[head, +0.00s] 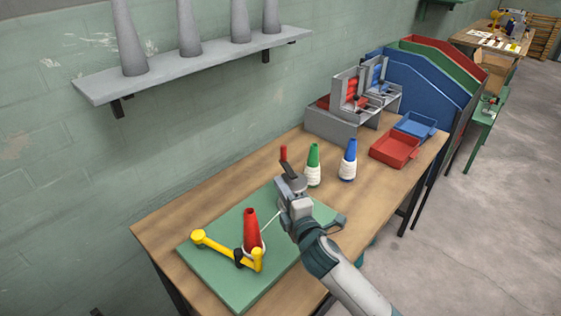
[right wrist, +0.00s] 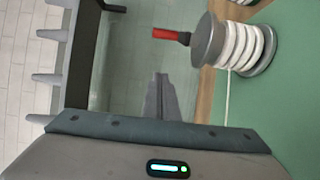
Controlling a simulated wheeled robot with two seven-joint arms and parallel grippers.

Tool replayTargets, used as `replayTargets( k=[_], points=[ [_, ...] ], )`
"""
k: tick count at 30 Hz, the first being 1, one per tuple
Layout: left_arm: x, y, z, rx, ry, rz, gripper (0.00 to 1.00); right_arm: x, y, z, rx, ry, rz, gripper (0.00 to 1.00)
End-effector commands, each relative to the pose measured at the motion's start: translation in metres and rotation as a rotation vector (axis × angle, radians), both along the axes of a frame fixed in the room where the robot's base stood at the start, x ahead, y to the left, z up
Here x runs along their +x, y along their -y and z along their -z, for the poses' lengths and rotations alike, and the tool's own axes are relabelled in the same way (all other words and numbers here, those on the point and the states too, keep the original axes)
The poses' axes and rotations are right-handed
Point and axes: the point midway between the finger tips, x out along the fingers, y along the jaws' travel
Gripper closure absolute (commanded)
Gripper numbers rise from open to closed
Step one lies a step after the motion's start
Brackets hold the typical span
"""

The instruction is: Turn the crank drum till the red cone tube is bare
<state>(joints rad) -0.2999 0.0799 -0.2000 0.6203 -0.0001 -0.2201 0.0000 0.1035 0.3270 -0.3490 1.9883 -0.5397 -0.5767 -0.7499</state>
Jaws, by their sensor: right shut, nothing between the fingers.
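The red cone tube (head: 251,227) stands upright on a green board, with a narrow band of white thread around its base. A white thread runs from it toward the crank drum. My right arm largely hides the drum in the head view; only its red handle (head: 283,153) and dark crank arm stand out above. In the right wrist view the crank drum (right wrist: 238,46) has grey flanges and several turns of white thread, and its red handle (right wrist: 168,34) points left. My right gripper (head: 288,186) is shut and empty; its fingertips (right wrist: 160,84) are apart from the handle.
A yellow arm (head: 226,248) lies beside the red tube on the green board (head: 215,272). Green (head: 313,163) and blue (head: 348,160) cones with white thread stand behind. Red (head: 395,149) and blue (head: 415,125) trays sit farther right. A wall shelf (head: 200,62) holds grey cones.

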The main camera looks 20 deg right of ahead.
Motion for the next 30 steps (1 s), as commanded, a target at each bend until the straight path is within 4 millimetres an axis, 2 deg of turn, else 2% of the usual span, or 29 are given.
replayTargets(
  k=[8, 21, 24, 30],
  points=[
    [0.000, 0.000, -0.010, 0.000, 0.000, 0.000, 1.00, 0.030, -0.001, -0.003, 0.001, 0.000, 0.001, 1.00],
    [0.000, 0.000, -0.028, 0.000, 0.000, 0.000, 1.00, 0.099, -0.001, -0.003, 0.001, 0.000, 0.001, 1.00],
    [0.000, 0.000, -0.036, 0.000, 0.000, 0.000, 1.00, 0.101, 0.016, -0.003, -0.001, -0.001, 0.002, 1.00],
    [0.000, 0.000, -0.041, 0.000, 0.000, 0.000, 1.00, 0.105, 0.032, -0.001, 0.001, 0.000, 0.000, 1.00]
  ],
)
